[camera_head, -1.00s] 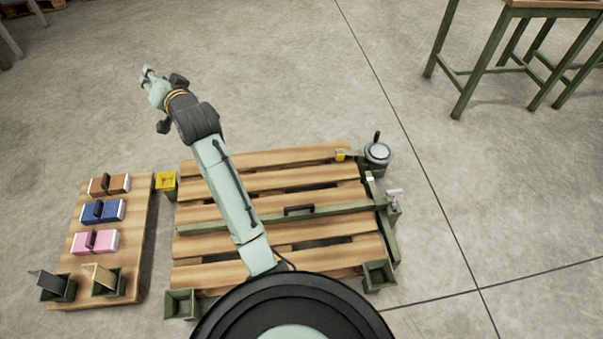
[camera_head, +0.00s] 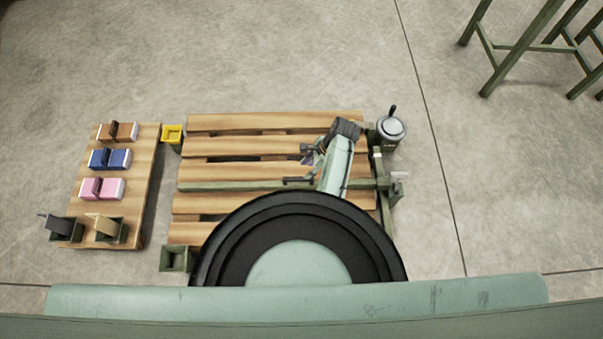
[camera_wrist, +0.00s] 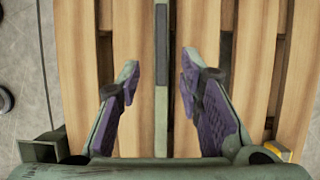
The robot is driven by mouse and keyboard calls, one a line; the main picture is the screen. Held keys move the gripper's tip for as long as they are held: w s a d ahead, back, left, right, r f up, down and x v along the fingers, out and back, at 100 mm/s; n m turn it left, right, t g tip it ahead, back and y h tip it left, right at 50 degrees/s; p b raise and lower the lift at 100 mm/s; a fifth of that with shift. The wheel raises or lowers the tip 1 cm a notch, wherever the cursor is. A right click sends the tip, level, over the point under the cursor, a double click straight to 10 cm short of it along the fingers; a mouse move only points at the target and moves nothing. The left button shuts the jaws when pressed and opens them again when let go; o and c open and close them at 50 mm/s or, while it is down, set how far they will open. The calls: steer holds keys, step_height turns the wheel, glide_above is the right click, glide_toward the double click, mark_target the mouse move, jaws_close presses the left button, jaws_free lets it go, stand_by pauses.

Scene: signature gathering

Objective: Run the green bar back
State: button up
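The green bar (camera_head: 230,187) lies across the slatted wooden pallet (camera_head: 230,122), from its left edge to a green rail (camera_head: 384,205) on the right. A black handle (camera_head: 297,181) stands on the bar near its middle. My gripper (camera_head: 308,160) is above the pallet close to the handle. In the wrist view the bar (camera_wrist: 161,125) runs straight up the middle, with the dark handle (camera_wrist: 161,45) on it. My gripper (camera_wrist: 160,75) is open there, one finger each side of the bar, with clear gaps. Its height above the handle is hard to judge.
A round grey-topped pot (camera_head: 390,128) stands at the pallet's far right corner. A yellow box (camera_head: 172,135) is at the far left corner and a green box (camera_head: 176,259) at the near left. A board (camera_head: 148,165) with coloured blocks lies left.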

mark_target(299, 178)
steer(key=x, duration=0.8)
steer(key=shift+w+b, duration=0.1)
steer(key=shift+b, duration=0.25)
jaws_close()
stand_by(0.4)
